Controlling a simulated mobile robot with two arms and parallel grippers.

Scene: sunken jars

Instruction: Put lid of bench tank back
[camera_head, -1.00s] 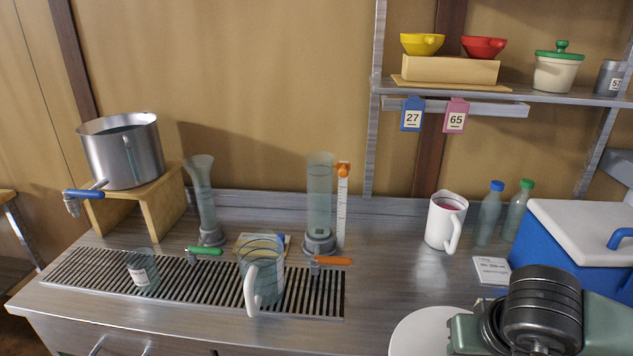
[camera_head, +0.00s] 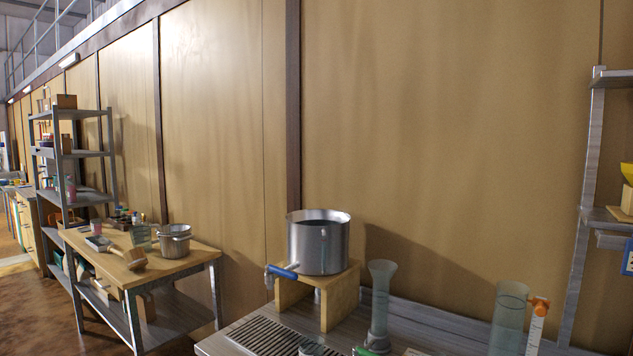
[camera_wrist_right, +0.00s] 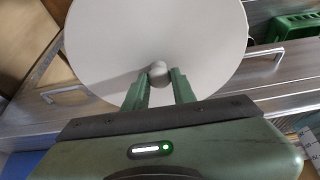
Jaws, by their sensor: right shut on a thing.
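The bench tank (camera_head: 319,246) is a round steel pot with a blue-handled tap, standing on a wooden stand (camera_head: 340,305) in the head view. Its top is open and dark liquid shows inside. The lid (camera_wrist_right: 105,40) is a flat pale grey disc with a round knob, seen in the right wrist view. My right gripper (camera_wrist_right: 160,78) is shut on the lid's knob. It is not in the head view now, so its distance from the tank cannot be told. My left gripper is not in view.
A flared glass cylinder (camera_head: 380,305) stands right of the tank, with a straight glass cylinder (camera_head: 508,315) farther right. A slatted drain grate (camera_head: 270,337) lies in front. A wooden table (camera_head: 190,258) with pots stands to the left. The wall behind the tank is bare.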

